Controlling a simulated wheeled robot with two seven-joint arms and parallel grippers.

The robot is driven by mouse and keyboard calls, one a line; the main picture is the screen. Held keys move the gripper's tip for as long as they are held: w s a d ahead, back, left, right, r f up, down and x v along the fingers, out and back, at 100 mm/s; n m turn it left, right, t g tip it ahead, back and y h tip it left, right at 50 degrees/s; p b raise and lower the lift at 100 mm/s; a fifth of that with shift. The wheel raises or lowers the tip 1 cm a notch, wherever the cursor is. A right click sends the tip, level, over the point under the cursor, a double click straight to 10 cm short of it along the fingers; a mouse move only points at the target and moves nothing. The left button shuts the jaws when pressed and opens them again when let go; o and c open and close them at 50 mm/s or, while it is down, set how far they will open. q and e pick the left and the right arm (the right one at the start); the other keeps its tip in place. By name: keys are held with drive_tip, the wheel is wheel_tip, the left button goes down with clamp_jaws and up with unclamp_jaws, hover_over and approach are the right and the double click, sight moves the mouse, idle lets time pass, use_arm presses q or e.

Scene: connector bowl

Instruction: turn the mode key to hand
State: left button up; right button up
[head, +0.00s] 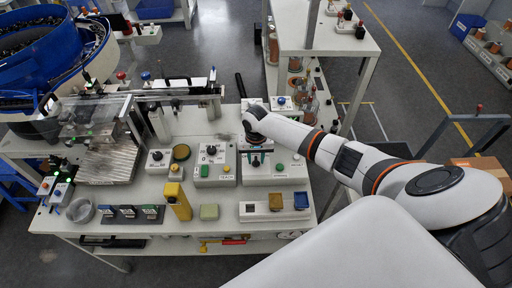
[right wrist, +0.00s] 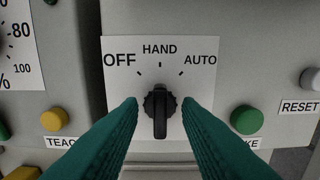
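The mode key (right wrist: 160,112) is a black knob with a long grip bar, on a white plate (right wrist: 118,80) marked OFF, HAND and AUTO. In the right wrist view the bar stands upright, in line with the HAND mark above it, its longer end pointing down. My right gripper (right wrist: 160,101) is open. Its two teal fingers are on either side of the knob, with a gap showing on each side. In the head view my right gripper (head: 255,150) is over the grey control box (head: 262,179) and hides most of the key. My left gripper is not in view.
A yellow button (right wrist: 54,118) sits on the dial box to the left. A yellow bottle (head: 178,203) and a block tray (head: 258,214) stand in front.

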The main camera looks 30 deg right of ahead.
sight(256, 160)
drive_tip(key=shift+r, duration=0.1)
wheel_tip(256, 160, up, 12)
drive_tip(key=b, duration=0.2)
idle(0.3)
drive_tip(key=shift+f, duration=0.2)
